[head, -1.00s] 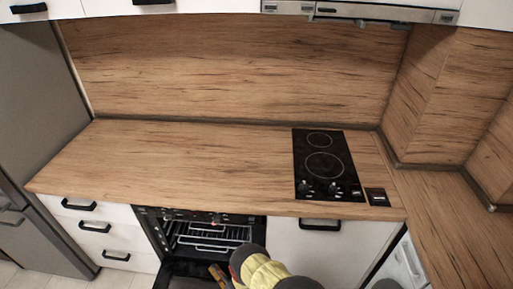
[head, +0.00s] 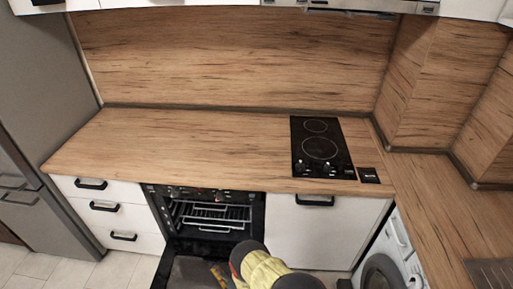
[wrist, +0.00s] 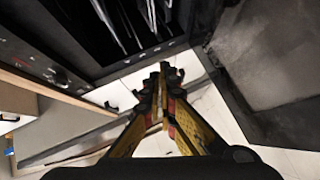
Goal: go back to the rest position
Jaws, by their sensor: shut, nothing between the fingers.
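My gripper (wrist: 166,80) is shut and empty in the wrist view, its yellow and black fingers together above the pale tiled floor. In the head view my yellow arm enters at the bottom centre, and my gripper (head: 217,274) shows only in part, over the open oven door. The black oven (head: 212,214) is open, with wire racks inside. Its door (head: 186,272) is lowered toward the floor. In the wrist view the oven's interior (wrist: 115,25) is at the top and the door (wrist: 268,50) is at the right, both apart from the fingertips.
The wooden worktop (head: 190,145) is bare left of the black hob (head: 320,149). White drawers (head: 112,207) stand left of the oven and a white cabinet front (head: 320,235) right of it. A washing machine (head: 388,262) is at the lower right, and a grey fridge (head: 40,120) at the left.

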